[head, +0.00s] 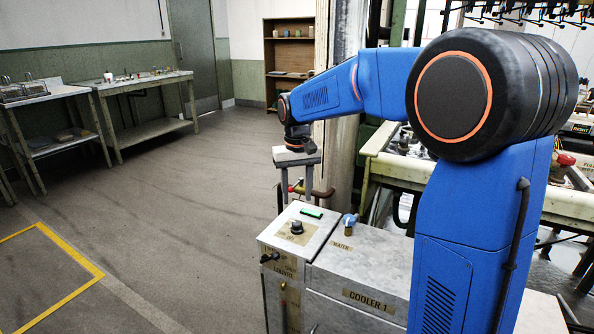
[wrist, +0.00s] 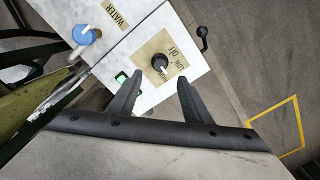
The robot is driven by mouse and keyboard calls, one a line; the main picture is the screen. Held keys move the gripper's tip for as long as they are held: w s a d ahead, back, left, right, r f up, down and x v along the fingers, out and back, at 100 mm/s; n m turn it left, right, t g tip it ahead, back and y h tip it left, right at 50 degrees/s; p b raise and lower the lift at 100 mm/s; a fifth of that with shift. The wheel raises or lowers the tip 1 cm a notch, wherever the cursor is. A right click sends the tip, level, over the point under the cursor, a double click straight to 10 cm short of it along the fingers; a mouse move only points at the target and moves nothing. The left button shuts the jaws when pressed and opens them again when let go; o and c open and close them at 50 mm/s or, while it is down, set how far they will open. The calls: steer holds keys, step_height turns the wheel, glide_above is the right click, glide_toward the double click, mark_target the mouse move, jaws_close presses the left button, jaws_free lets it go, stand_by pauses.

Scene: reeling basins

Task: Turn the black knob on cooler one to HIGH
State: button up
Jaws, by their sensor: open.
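The black knob (head: 296,227) sits on a tan label plate on top of the grey cooler one (head: 345,262), whose front edge reads COOLER 1. In the wrist view the knob (wrist: 160,62) shows a pale mark, and LOW and OFF are readable on its plate (wrist: 152,45); which word the mark points at I cannot tell. My gripper (head: 297,205) is above the knob with its fingers pointing down. In the wrist view my gripper (wrist: 160,78) is open, its fingertips apart on either side of the knob's near side and not visibly touching it.
A green indicator (head: 312,212) and a blue-topped water valve (head: 348,222) stand near the knob. A black lever (head: 269,257) sticks out from the cooler's side. Pale basins (head: 400,170) stand behind on the right. The floor at left is open, with yellow marking (head: 85,262).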

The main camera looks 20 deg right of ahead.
step_height(320, 180, up, 8)
stand_by(0.4)
steer(key=s+d+f+t, duration=0.1)
steer(key=s+d, duration=0.1)
steer(key=s, duration=0.7)
steer(key=s+d+t, duration=0.1)
steer(key=s+d, duration=0.1)
steer(key=s, duration=0.7)
steer(key=s+d+f+t, duration=0.1)
steer(key=s+f, duration=0.4)
steer(key=s, duration=0.3)
steer(key=s+d+f+t, duration=0.1)
steer(key=s+f, duration=0.4)
steer(key=s, duration=0.3)
steer(key=shift+s+d+t, duration=0.2)
steer(key=shift+d+t, duration=0.1)
steer(key=shift+t, duration=0.1)
